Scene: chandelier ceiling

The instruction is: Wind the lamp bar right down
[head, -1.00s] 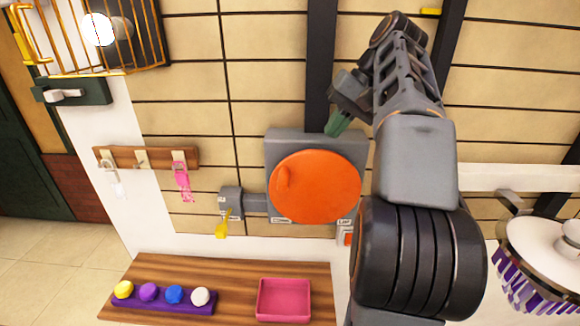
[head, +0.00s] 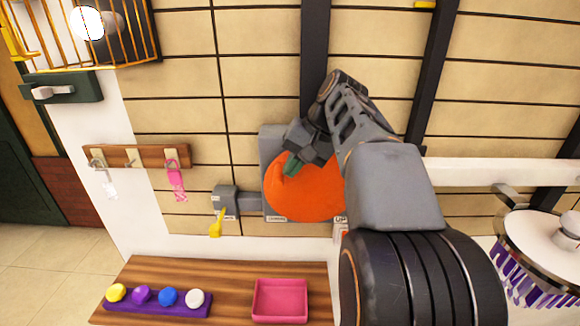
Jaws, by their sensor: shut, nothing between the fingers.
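The orange round wheel (head: 300,195) is on a grey housing (head: 268,148) on the tiled wall. Its raised knob is hidden behind my gripper. My gripper (head: 291,166) is shut and empty, its green fingertips over the upper left part of the wheel; I cannot tell whether they touch it. A grey box (head: 225,196) with a yellow lever (head: 216,224) pointing down sits left of the wheel, joined to the housing. I cannot tell which thing is the lamp bar. A small label (head: 340,229), too small to read surely, shows below right of the wheel.
A wooden bench below holds a pink tray (head: 256,298) and a purple rack (head: 155,306) with several coloured knobs. A white rail (head: 480,175) and a round purple-striped fixture (head: 540,235) are on the right.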

